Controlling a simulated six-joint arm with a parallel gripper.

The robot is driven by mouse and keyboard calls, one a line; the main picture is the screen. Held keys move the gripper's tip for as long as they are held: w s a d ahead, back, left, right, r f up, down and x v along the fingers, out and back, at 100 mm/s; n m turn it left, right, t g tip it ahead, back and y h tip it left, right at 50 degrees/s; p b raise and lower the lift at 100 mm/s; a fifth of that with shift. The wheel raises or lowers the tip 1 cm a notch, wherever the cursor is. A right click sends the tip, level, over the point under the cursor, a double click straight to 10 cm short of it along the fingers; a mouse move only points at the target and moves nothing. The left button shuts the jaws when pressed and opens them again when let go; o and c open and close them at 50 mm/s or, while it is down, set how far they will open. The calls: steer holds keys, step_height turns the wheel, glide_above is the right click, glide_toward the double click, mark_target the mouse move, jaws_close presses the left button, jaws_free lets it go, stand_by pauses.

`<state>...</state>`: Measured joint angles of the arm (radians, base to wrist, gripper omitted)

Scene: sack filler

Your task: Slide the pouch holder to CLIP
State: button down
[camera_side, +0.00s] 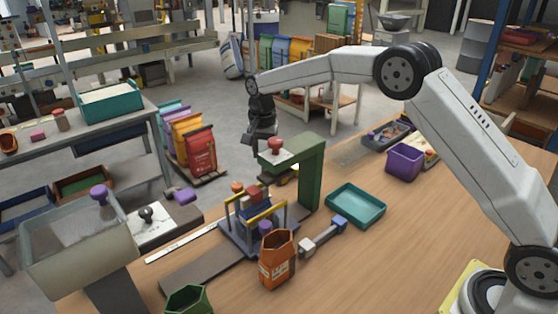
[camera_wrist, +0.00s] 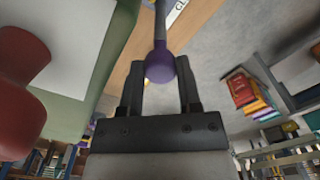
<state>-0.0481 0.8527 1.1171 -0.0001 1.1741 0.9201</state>
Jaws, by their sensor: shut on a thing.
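My gripper (camera_side: 262,143) hangs just behind the green press frame (camera_side: 310,175) in the side view. In the wrist view my gripper (camera_wrist: 160,88) is shut on a purple ball knob (camera_wrist: 160,67), which sits at the end of a grey rod (camera_wrist: 160,22). In the side view the held knob is hidden, and I cannot tell what its rod joins. A blue frame with yellow bars (camera_side: 238,232), likely the pouch holder, stands on the dark rail left of the press. A white label (camera_wrist: 179,9) with only "CL" readable shows at the wrist view's top.
A red knob (camera_side: 276,144) tops the press; it also looms close at left in the wrist view (camera_wrist: 20,115). A teal tray (camera_side: 356,205) stands right.

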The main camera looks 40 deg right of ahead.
steer(key=shift+d, duration=1.15)
steer(key=shift+c, duration=1.4)
jaws_free()
step_height(320, 180, up, 8)
